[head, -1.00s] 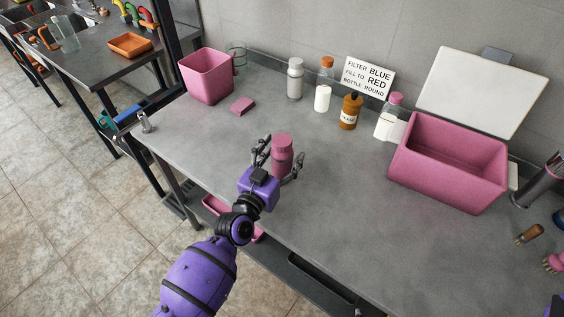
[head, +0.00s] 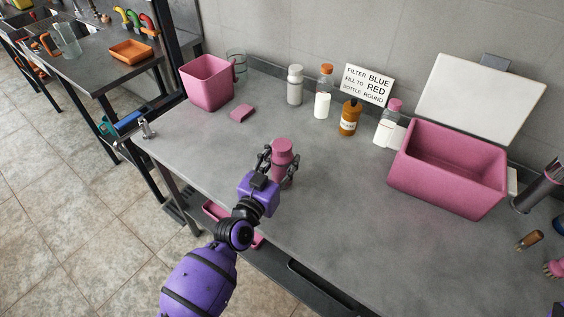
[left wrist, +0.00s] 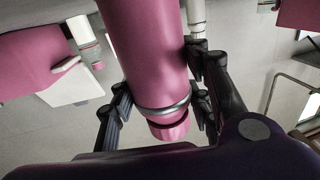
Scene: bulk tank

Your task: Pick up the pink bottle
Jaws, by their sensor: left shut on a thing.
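The pink bottle (head: 282,156) stands upright on the grey counter in the head view, near the counter's front edge. My left gripper (head: 280,165) is shut on it, with a finger on either side of the body. In the left wrist view the bottle (left wrist: 147,50) fills the upper middle, and the black fingers of the left gripper (left wrist: 160,95) close in on both its sides. Whether the bottle's base touches the counter is hard to tell. My right gripper is not in view.
A pink bin (head: 207,82) and a small pink block (head: 242,113) stand to the left. A row of bottles, including a brown one (head: 349,118), lines the wall by a sign (head: 367,85). A large pink box (head: 450,165) stands right. The counter between is clear.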

